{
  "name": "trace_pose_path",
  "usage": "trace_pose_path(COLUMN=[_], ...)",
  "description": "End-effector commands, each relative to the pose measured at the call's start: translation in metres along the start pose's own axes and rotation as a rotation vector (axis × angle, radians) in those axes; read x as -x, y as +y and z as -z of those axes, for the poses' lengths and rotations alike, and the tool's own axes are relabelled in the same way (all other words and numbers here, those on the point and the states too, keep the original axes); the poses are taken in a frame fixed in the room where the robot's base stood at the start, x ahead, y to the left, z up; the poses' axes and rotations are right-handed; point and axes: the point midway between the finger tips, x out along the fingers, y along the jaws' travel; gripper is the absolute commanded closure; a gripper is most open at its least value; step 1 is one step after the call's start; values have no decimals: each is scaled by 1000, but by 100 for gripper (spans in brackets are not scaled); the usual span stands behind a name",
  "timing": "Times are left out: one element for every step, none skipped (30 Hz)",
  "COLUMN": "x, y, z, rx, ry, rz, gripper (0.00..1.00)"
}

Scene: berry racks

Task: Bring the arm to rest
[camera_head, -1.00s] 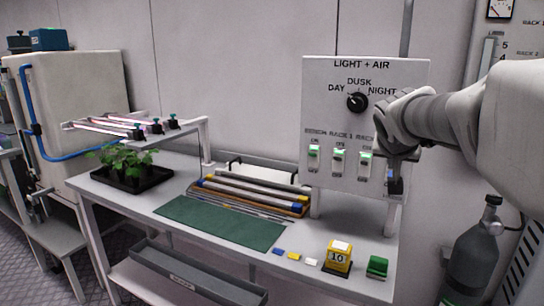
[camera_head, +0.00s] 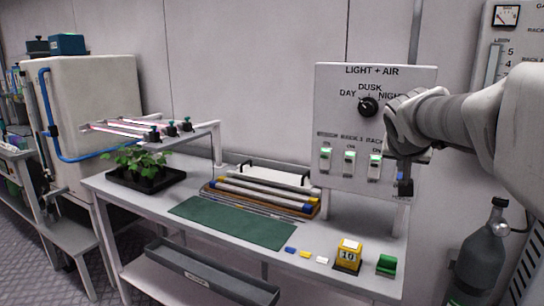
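My arm reaches in from the right edge in the head view, in front of the right side of the light and air panel (camera_head: 340,110). My gripper (camera_head: 404,188) hangs at the end of the arm, pointing down beside the panel's lower right corner, above the bench's right part. It is small and dark, and I cannot make out its fingers or anything held. The panel has a black dial (camera_head: 368,107) and three green-lit switches (camera_head: 349,163); the arm hides part of the lettering.
A gas cylinder (camera_head: 482,262) stands at right.

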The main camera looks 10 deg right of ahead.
Motion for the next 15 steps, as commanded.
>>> trace_pose_path(x=[2, 4, 8, 12, 18, 28, 35, 44, 56, 66, 75, 86, 95, 103, 113], y=[-1, -1, -3, -4, -6, -9, -11, -13, -16, -19, -21, -23, -25, -26, -27], z=[-2, -4, -10, -15, -23, -35, -47, -60, -78, -93, -109, -130, -145, -160, -180], rx=[2, 5, 11, 18, 28, 44, 59, 76, 102, 123, 146, 177, 200, 223, 253], ry=[-3, -6, -16, -25, -38, -58, -77, -98, -127, -150, -174, -205, -227, -249, -274], rz=[2, 5, 12, 19, 27, 43, 55, 70, 92, 111, 130, 155, 175, 194, 219], gripper=[100, 100, 100, 100, 100, 100, 100, 100, 100, 100, 100, 100, 100, 100, 100])
